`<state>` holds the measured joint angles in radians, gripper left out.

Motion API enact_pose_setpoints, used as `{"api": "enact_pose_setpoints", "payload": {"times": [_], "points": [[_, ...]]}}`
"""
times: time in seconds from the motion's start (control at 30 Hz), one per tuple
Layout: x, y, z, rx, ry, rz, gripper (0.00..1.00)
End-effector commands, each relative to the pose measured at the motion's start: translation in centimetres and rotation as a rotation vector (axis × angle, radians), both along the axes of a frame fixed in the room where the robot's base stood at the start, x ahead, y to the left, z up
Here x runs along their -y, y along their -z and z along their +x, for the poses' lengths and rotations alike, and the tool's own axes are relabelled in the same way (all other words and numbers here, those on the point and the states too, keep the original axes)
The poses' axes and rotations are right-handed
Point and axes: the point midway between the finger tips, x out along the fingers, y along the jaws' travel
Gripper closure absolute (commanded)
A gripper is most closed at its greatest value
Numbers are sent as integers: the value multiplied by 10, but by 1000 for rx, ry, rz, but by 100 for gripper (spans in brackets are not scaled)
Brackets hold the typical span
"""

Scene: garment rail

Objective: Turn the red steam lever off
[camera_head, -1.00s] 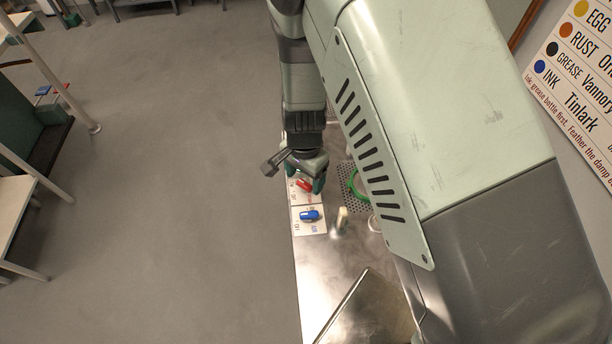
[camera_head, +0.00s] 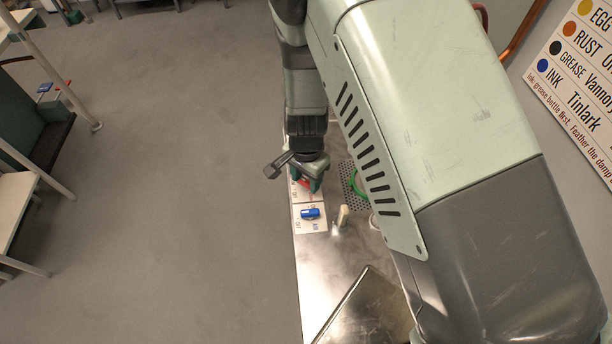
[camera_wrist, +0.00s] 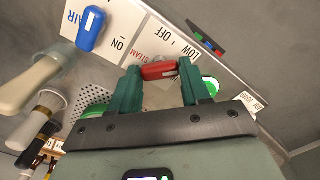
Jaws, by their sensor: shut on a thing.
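The red steam lever (camera_wrist: 158,71) sits between the two green fingertips of my gripper (camera_wrist: 160,72) in the wrist view, and my gripper is shut on it. I cannot tell which mark the lever points at. In the head view my gripper (camera_head: 311,183) is over the steam end of the plate, and only a little of the red lever (camera_head: 304,183) shows; the fingers hide the rest.
The blue lever (camera_head: 310,213) is on the neighbouring AIR plate; it also shows in the wrist view (camera_wrist: 91,28). A cream-handled tool (camera_wrist: 30,85) and a brush (camera_wrist: 38,117) stand close by. A perforated plate (camera_head: 348,173) lies right of my gripper.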

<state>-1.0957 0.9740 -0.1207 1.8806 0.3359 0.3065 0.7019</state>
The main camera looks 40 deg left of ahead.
Motion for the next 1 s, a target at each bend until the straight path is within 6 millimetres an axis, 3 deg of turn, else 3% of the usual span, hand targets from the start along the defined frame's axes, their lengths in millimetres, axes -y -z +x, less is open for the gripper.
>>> {"api": "enact_pose_setpoints", "payload": {"times": [0.27, 1.0], "points": [[0, 0, 0, -1, -95, 1, 84], [0, -1, 0, -1, -665, 0, 84]]}}
